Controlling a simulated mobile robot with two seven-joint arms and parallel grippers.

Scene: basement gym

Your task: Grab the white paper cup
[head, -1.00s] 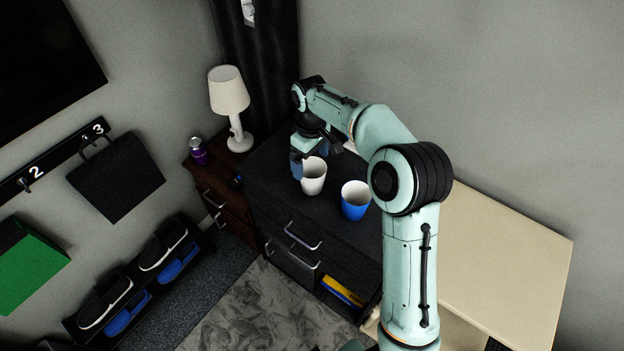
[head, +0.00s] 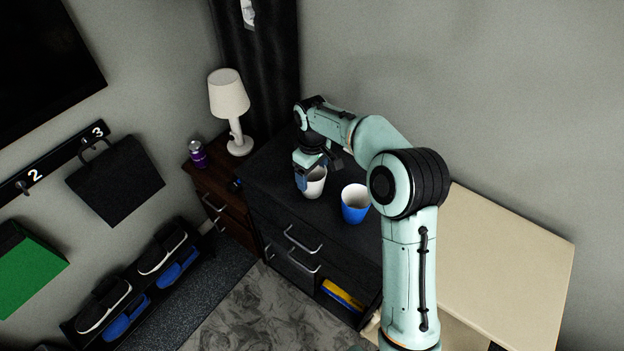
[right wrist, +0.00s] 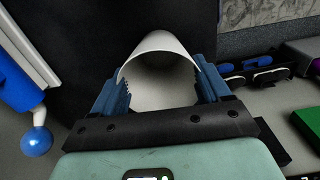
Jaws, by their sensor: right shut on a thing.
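The white paper cup (head: 316,188) stands upright on the black dresser top in the head view, left of a blue cup. My right gripper (head: 309,174) reaches down to it from behind and hides part of its rim. In the right wrist view the white cup (right wrist: 160,52) lies between the two blue fingers of my right gripper (right wrist: 160,90), with a finger against each side of its wall. The gripper is shut on the cup. My left gripper is not in view.
The blue cup (head: 355,204) stands close by on the dresser (head: 275,190), to the right. A white lamp (head: 229,97) and a purple bottle (head: 198,155) stand on a brown nightstand at the left. A beige tabletop (head: 505,235) at the right is bare.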

